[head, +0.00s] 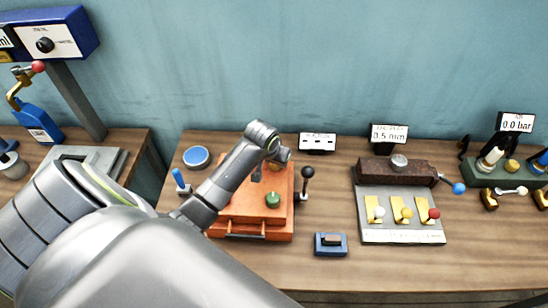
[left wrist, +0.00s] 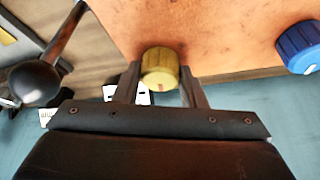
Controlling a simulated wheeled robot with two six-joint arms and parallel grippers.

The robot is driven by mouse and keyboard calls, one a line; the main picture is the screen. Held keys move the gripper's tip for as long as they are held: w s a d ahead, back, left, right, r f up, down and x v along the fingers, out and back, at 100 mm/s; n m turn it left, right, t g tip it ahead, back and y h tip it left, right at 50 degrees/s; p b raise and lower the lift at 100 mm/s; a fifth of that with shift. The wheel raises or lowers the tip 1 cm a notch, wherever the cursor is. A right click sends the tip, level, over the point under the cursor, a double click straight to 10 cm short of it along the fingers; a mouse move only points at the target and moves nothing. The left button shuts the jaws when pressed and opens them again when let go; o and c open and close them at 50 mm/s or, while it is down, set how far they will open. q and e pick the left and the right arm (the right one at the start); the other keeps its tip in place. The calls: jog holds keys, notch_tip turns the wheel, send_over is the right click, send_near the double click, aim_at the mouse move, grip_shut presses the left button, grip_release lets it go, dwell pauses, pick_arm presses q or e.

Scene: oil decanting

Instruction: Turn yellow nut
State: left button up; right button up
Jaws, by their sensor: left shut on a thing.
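The yellow nut (left wrist: 160,68) is a ribbed round knob on the orange-red box top (left wrist: 200,25). In the left wrist view my left gripper (left wrist: 160,80) has one finger on each side of it and is shut on it. In the head view my left arm reaches over the orange-red box (head: 222,217), with the gripper (head: 258,173) pointing down at its back part. The nut is hidden there by the arm. My right gripper is not in view.
A green knob (head: 272,200) is on the box top. A blue knob (left wrist: 300,46) is also on it. A black ball lever (head: 307,172) stands at the box's right side. A blue block (head: 330,244) and a switch panel (head: 400,237) are further right.

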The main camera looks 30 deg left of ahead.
pick_arm(q)
jog(key=shift+w+r+n+y, duration=0.15)
jog(key=shift+n+y, duration=0.25)
jog(key=shift+n, duration=0.6)
jog(key=o, duration=1)
